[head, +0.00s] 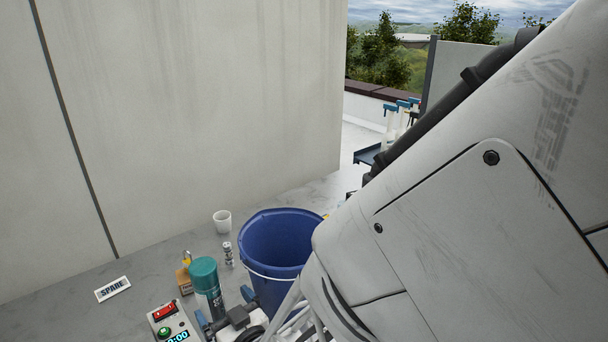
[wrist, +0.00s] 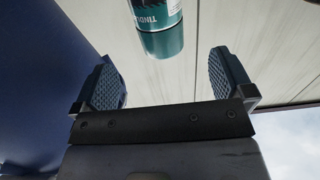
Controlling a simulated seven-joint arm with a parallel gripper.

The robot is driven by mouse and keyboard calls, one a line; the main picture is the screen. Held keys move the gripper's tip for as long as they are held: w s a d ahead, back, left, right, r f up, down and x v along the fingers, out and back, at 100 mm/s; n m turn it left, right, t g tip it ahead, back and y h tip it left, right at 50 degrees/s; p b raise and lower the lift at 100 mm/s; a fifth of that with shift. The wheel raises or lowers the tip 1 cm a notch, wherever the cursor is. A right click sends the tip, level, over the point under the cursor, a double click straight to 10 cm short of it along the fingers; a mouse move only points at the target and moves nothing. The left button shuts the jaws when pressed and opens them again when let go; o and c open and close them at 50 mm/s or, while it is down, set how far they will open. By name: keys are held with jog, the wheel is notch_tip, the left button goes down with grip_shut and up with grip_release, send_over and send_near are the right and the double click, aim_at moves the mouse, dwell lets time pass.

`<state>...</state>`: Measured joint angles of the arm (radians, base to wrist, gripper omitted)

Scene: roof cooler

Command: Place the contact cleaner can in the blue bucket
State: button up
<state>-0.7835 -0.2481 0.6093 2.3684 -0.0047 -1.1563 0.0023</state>
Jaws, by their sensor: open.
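The contact cleaner can (head: 207,285), teal with a paler teal cap, stands upright on the grey surface left of the blue bucket (head: 271,253). My gripper (head: 225,309) is low beside the can, partly hidden by its own wrist and arm. In the wrist view, the open gripper (wrist: 162,62) has two ridged blue fingers, with the can (wrist: 162,20) beyond them, roughly in line with the gap. The can is cut off by the top edge there, with nothing visible in the grip. The bucket wall (wrist: 50,80) fills the left. The bucket's floor is hidden.
A white cup (head: 222,221), a small battery-like cylinder (head: 228,254) and a yellow padlock-like item (head: 184,276) stand near the can. A SPARE label (head: 113,289) and a control box with buttons (head: 172,322) are left. A grey wall (head: 190,110) stands behind.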

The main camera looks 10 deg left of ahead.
aim_at(211, 287)
jog(key=shift+x, duration=1.2)
jog(key=shift+w+a, duration=0.1)
jog(key=shift+a, duration=0.05)
jog(key=shift+x, duration=1.15)
jog(key=shift+w+a, duration=0.1)
jog(key=shift+w, duration=0.05)
jog(key=shift+x, duration=2.4)
jog(key=shift+c, duration=0.4)
jog(key=c, duration=1.2)
jog(key=shift+r, duration=0.2)
